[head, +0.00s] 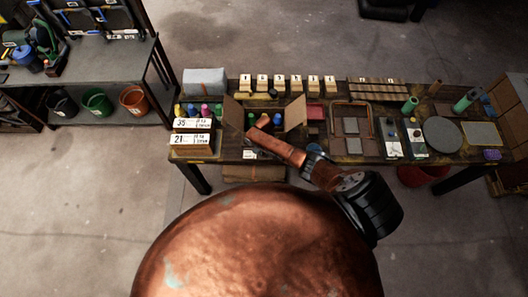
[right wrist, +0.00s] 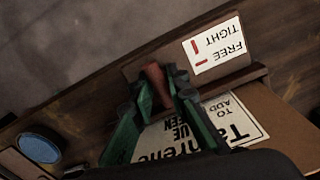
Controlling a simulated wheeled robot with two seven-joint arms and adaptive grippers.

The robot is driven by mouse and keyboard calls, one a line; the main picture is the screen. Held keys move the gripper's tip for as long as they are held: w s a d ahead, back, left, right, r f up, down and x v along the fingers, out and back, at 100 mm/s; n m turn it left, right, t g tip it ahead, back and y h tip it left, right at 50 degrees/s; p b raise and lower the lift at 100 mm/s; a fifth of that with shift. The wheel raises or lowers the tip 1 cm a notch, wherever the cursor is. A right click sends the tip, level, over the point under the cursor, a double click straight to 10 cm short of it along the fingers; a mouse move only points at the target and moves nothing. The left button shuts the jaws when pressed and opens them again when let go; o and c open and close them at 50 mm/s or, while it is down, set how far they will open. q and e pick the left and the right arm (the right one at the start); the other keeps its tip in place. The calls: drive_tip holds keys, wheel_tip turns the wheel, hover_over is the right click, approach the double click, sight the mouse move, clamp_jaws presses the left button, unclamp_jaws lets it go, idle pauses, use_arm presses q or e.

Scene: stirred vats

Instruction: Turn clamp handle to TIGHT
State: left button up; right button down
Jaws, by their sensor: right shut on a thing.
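In the right wrist view, a reddish-brown clamp handle (right wrist: 154,73) stands between the green fingers of my right gripper (right wrist: 158,84). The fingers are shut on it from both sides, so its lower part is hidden. Beside it on a brown bar is a white label (right wrist: 217,50), seen upside down, with FREE and TIGHT and red marks. I cannot tell which mark the handle points at. In the head view my right arm reaches over the workbench (head: 345,158) to the open cardboard box (head: 294,112); its fingers and the handle are not clear there. My left gripper is not in view.
A printed card (right wrist: 235,122) lies close to the fingers, and a blue round thing (right wrist: 39,148) is at the lower left. Number cards (head: 193,124) stand left of the box. A grey disc (head: 442,133) and bottles crowd the bench's right.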

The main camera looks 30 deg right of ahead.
drive_tip(key=c, duration=1.9)
unclamp_jaws()
wheel_tip(320, 180, up, 12)
